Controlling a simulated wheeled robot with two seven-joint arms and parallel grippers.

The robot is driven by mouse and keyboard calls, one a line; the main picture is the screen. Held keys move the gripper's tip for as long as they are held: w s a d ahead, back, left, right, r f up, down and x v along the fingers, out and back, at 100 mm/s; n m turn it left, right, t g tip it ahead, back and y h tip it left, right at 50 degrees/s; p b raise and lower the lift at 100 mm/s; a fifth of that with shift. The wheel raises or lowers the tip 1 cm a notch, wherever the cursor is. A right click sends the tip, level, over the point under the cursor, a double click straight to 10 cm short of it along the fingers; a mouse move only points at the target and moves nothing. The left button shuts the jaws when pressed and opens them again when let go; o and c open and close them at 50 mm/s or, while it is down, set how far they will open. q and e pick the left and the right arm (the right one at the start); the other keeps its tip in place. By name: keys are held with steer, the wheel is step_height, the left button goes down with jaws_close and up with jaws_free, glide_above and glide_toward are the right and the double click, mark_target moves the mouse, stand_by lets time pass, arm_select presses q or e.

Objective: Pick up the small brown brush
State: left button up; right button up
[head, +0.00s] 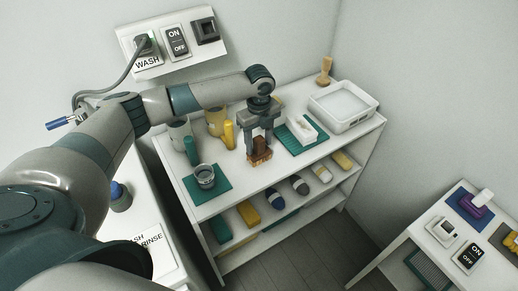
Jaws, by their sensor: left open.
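The small brown brush (260,152) stands on the white shelf unit's top, near its front edge. My left gripper (260,139) points down right over it, with its two fingers apart. The fingertips are at the brush's upper part, one on each side as far as I can see. I cannot tell whether they touch it. The gripper body hides what is directly behind the brush. My right gripper is not in view.
On the shelf top (243,176), a metal cup (205,176) on a green mat, a yellow cup (215,121) and a green cylinder (191,150) stand left of the brush. A white box (301,129) and a white basin (343,106) are to the right.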

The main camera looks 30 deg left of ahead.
arm_select(q)
steer(key=shift+f, duration=0.55)
steer(key=c, duration=1.2)
steer(key=shift+o, duration=0.3)
steer(key=shift+r, duration=0.15)
steer(key=shift+r+b, duration=0.35)
steer(key=shift+r, duration=0.15)
step_height(320, 180, up, 2)
steer(key=shift+w+r+b, duration=0.1)
steer(key=shift+r+b, duration=0.1)
steer(key=shift+b, duration=0.4)
steer(key=s+d+r+b, duration=0.3)
steer(key=s+d+r, duration=0.4)
steer(key=s+d, duration=0.1)
steer(key=shift+s+d+r, duration=0.2)
